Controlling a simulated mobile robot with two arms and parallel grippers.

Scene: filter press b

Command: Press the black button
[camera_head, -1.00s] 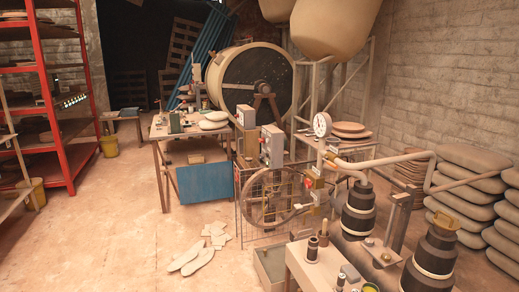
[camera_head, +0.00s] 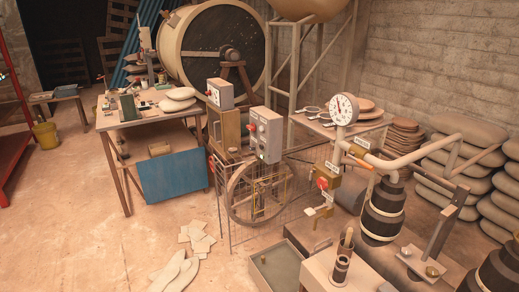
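A grey control box (camera_head: 266,134) stands above the wire mesh guard in the middle. Its front carries small dark and light controls and a small green spot near the bottom. They are too small to tell which one is the black button. A second grey box (camera_head: 220,93) with a red knob (camera_head: 209,92) stands just behind it, to the left. Neither of my grippers is in view.
A handwheel (camera_head: 257,192) sits behind the mesh below the control box. A pressure gauge (camera_head: 344,108), pipes and black pumps (camera_head: 383,210) stand to the right. A worktable (camera_head: 185,142) is on the left.

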